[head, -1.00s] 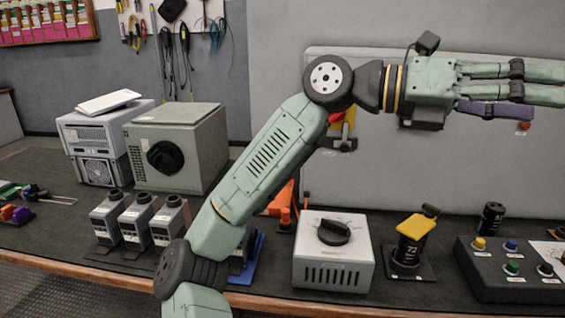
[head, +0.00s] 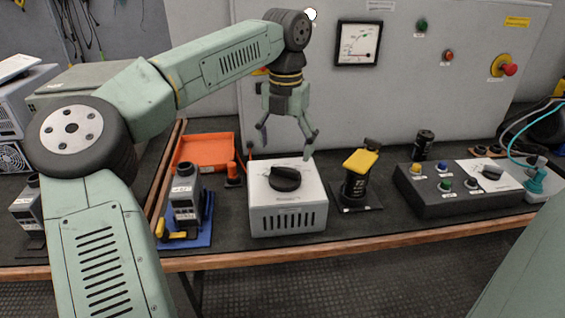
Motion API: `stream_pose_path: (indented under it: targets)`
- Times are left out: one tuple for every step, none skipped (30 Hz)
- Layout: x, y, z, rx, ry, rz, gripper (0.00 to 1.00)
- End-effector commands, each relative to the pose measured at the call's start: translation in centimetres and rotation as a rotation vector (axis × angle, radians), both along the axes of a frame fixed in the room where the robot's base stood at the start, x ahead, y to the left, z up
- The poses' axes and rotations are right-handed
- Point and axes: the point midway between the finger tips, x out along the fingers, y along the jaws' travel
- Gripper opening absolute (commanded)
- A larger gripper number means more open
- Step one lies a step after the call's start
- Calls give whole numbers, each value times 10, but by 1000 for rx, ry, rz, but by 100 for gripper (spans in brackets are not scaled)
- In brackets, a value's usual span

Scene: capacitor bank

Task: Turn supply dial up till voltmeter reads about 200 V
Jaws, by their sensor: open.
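The supply box (head: 288,218) is a white case with front vents, standing on the dark bench. Its black dial (head: 285,178) sits on the top face. My gripper (head: 285,148) hangs above the dial, pointing down, with its fingers spread and empty. It appears apart from the dial. The voltmeter (head: 358,43) is a black-framed analogue meter on the grey panel behind; its needle and figures are too small to read.
An orange tray (head: 206,151) and a grey device on a blue base (head: 187,205) are left of the box. A black capacitor with a yellow top (head: 357,178) stands close on the right. A button box (head: 450,188) lies farther right. A red emergency button (head: 508,69) is on the panel.

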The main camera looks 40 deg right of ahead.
Motion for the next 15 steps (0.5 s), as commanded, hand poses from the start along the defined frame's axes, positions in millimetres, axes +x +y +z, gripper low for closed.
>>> stream_pose_path:
  targets:
    - [0, 1, -9, 1, 2, -2, 80]
    - [-1, 0, -15, 1, 2, -3, 80]
    - [-1, 0, -22, -1, 3, -3, 80]
    - [-1, 0, -27, 0, 4, -2, 80]
    - [-1, 0, -31, 1, 3, -2, 80]
    - [-1, 0, -37, -1, 2, -1, 80]
    - [0, 0, -40, -1, 2, -1, 80]
    - [0, 0, -44, -1, 2, -1, 80]
    - [-1, 0, -47, -1, 2, -2, 80]
    - [-1, 0, -49, -2, 2, -2, 80]
    - [-1, 0, -51, -2, 2, -2, 80]
    - [-1, 0, -53, -3, 2, -2, 80]
    - [-1, 0, -54, -3, 2, -2, 80]
    - [-1, 0, -55, -3, 2, -2, 80]
    - [-1, 0, -55, -3, 1, -2, 80]
